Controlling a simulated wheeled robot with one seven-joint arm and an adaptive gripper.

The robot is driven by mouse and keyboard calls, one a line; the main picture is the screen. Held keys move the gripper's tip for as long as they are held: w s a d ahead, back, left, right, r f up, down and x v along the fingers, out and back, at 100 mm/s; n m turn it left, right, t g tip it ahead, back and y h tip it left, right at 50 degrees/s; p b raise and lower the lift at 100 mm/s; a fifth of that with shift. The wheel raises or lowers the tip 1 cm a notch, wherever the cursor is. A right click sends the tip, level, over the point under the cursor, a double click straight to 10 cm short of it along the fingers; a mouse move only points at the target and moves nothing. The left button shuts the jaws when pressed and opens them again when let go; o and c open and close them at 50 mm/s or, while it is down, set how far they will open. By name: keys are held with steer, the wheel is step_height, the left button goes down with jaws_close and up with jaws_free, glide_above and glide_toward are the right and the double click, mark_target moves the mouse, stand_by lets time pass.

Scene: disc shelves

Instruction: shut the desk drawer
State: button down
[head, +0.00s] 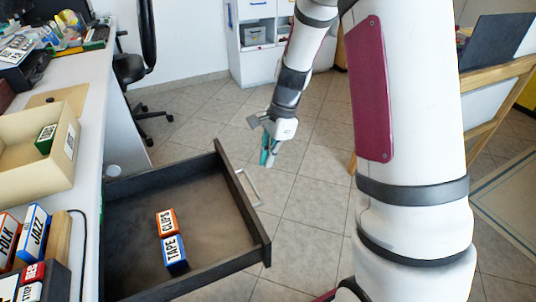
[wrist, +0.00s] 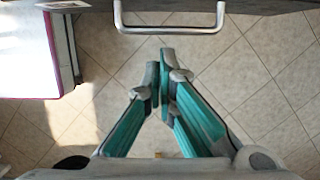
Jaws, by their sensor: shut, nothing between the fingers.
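The dark desk drawer (head: 230,182) stands pulled out from the desk in the head view. Inside it lie an orange-and-white box marked CLIPS (head: 166,222) and a blue-and-white box marked TAPE (head: 174,252). A silver bar handle (head: 248,187) is on the drawer's front; it also shows at the top of the wrist view (wrist: 168,30). My gripper (head: 267,157) is beyond the drawer front, pointing down, apart from the handle. In the wrist view its teal fingers (wrist: 160,70) are together and empty, just below the handle.
The white desk (head: 92,75) runs along the left, with a cardboard box (head: 70,150) and several labelled boxes on it. A black chair (head: 135,65) stands behind. A white cabinet (head: 245,70) is at the back. Tiled floor (head: 310,200) is open beyond the drawer front.

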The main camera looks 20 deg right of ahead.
mark_target(253, 187)
steer(key=a+f+b, duration=0.1)
steer(key=a+f, duration=0.1)
steer(key=f, duration=0.1)
steer(key=a+f+b, duration=0.1)
steer(key=f, duration=0.1)
steer(key=shift+a+b, duration=0.35)
steer(key=shift+a, duration=0.7)
steer(key=shift+a, duration=0.15)
steer(key=a+p, duration=1.2)
steer(key=a, duration=1.9)
steer(key=shift+a, duration=0.1)
